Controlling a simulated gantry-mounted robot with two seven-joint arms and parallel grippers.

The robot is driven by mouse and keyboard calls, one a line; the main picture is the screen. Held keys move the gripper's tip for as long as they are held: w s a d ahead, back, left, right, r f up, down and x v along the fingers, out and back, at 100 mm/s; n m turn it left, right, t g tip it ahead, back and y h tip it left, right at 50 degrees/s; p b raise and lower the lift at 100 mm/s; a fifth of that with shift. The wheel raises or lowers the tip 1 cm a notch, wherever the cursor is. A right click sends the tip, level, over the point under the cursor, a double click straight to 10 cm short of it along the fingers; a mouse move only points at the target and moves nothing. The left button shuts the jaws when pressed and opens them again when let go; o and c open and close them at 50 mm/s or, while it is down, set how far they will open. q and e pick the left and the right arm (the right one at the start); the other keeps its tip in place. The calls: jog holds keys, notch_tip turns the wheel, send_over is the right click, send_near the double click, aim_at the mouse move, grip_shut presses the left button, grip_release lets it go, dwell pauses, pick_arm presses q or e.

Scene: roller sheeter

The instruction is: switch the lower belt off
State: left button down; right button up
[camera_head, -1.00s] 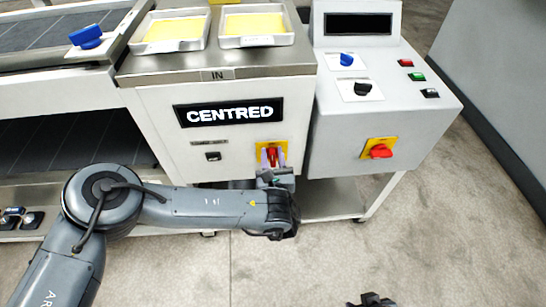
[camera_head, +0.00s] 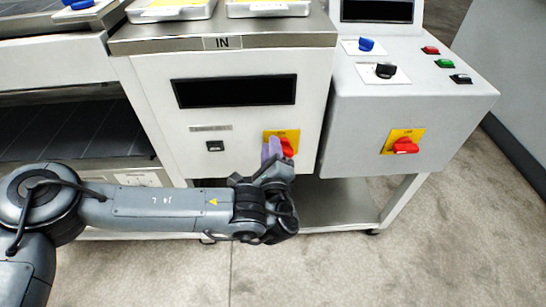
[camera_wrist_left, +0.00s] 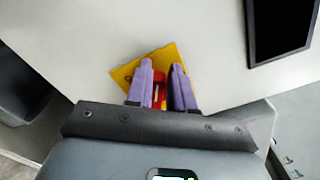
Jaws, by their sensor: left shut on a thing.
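A red rotary switch handle (camera_head: 287,148) sits on a yellow plate (camera_head: 291,134) on the front of the white cabinet. My left gripper (camera_head: 272,150) has its purple fingers on this handle. In the left wrist view, the red handle (camera_wrist_left: 158,92) shows between the two fingers (camera_wrist_left: 161,78), in front of the tilted-looking yellow plate (camera_wrist_left: 128,73). The gripper is shut on the handle. The fingers hide part of it in the head view. The display (camera_head: 234,92) above it is dark. My right gripper is out of view.
A second red switch (camera_head: 405,146) on yellow is on the grey control box (camera_head: 350,140) to the right. That box also has a blue knob (camera_head: 366,44), a black knob (camera_head: 386,70) and red, green and black buttons. Floor in front is clear.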

pick_arm(q)
notch_tip(320, 180, down, 2)
jog(key=n, duration=0.6)
jog(key=shift+s+a+f+n, duration=0.15)
jog(key=shift+f+n, duration=0.1)
jog(key=shift+n, duration=0.15)
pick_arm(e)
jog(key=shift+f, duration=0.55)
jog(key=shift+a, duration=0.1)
